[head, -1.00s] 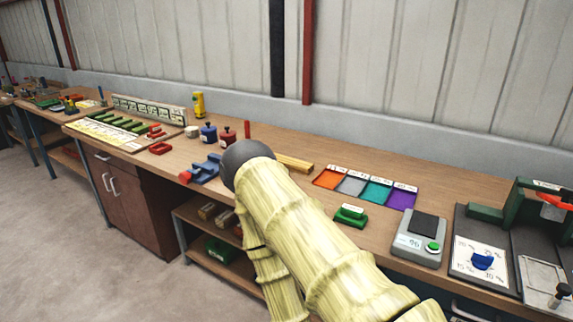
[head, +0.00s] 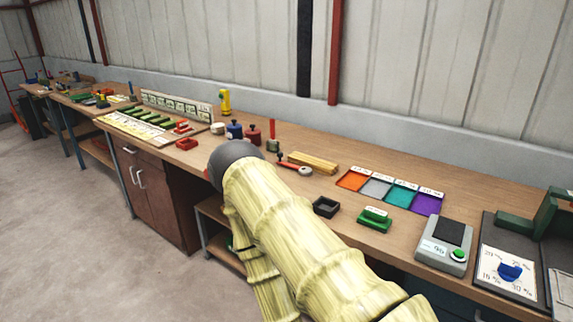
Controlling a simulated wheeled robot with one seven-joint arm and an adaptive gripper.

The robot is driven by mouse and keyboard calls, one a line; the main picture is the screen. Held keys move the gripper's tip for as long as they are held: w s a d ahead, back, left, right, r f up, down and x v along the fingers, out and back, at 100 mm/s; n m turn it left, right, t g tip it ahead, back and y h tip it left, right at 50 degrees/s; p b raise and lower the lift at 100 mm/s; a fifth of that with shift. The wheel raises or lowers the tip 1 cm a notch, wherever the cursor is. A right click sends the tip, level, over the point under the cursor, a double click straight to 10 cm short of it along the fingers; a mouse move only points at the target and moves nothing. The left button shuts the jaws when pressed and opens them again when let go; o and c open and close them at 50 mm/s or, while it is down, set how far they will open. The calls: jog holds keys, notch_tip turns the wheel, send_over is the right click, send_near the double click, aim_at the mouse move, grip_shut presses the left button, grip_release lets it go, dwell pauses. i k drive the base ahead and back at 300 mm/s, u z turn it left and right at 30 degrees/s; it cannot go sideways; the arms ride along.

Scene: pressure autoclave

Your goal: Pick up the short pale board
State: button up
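Pale yellow wooden boards (head: 313,162) lie together on the workbench (head: 345,235), right of centre in the head view and close to the back of the bench. They look like two or more lengths side by side or stacked; I cannot tell which is the short one. My arm, in a pale yellow ribbed sleeve with a dark grey rounded end, reaches from the bottom right up to the left of the boards. My gripper's fingers do not show. The boards stand clear of the arm's visible part.
A black open tray (head: 326,207) and a green block (head: 375,219) sit near the front edge. Red and blue pots (head: 253,134) stand behind my arm's end.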

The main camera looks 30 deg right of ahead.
aim_at(328, 168)
jog(key=u, duration=1.5)
jog(key=k, duration=1.35)
jog(key=z, duration=2.15)
jog(key=i, duration=0.1)
jog(key=u, duration=0.15)
